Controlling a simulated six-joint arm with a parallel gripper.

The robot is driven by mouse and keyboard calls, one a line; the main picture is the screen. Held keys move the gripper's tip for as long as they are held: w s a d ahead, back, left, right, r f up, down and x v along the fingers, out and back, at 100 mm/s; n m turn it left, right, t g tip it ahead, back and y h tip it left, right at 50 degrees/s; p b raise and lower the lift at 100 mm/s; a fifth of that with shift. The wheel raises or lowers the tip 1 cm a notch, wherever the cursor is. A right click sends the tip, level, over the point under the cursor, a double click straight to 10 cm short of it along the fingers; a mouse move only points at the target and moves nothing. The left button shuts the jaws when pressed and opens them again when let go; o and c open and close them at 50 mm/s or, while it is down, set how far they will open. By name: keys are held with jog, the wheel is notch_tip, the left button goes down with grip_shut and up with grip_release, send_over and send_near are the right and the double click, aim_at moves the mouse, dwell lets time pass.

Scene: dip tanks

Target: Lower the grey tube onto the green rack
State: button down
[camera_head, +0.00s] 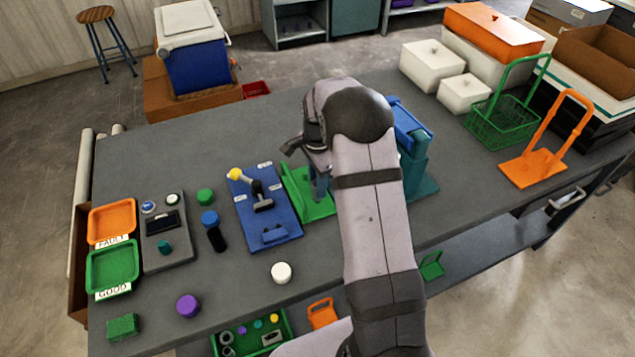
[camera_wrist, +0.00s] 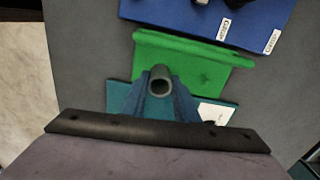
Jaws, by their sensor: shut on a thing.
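The grey tube (camera_wrist: 161,87) shows in the wrist view as a round, open dark-grey end. My gripper (camera_wrist: 160,98) is shut on it. The green rack (camera_wrist: 195,58) lies just beyond the tube in the wrist view, and the tube overlaps its near side. In the head view the green rack (camera_head: 300,182) is partly hidden by my arm. My gripper (camera_head: 319,186) is over the rack there, pointing down. The tube's lower end is hidden, so I cannot tell whether it touches the rack.
A blue board with a lever (camera_head: 268,222) stands directly left of the rack. A teal stand with a blue top (camera_head: 418,165) is to the right, partly behind my arm. A white round piece (camera_head: 281,272) is in front. Bare table lies right of my arm.

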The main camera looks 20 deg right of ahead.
jog(key=shift+f+b, duration=0.45)
jog(key=shift+f, duration=0.4)
dwell(0.4)
dwell(0.3)
jog(key=c, duration=0.8)
grip_release()
jog(key=shift+r, duration=0.1)
jog(key=shift+r+p, duration=3.15)
jog(key=shift+r, duration=0.75)
jog(key=d+r+p, duration=0.1)
jog(key=r+p, duration=0.1)
jog(key=d+r+p, duration=0.1)
jog(key=d+r, duration=0.1)
jog(key=d+r+p, duration=0.1)
jog(key=r+p, duration=0.1)
jog(key=r, duration=0.1)
jog(key=shift+d+p, duration=0.3)
jog(key=shift+p, duration=0.05)
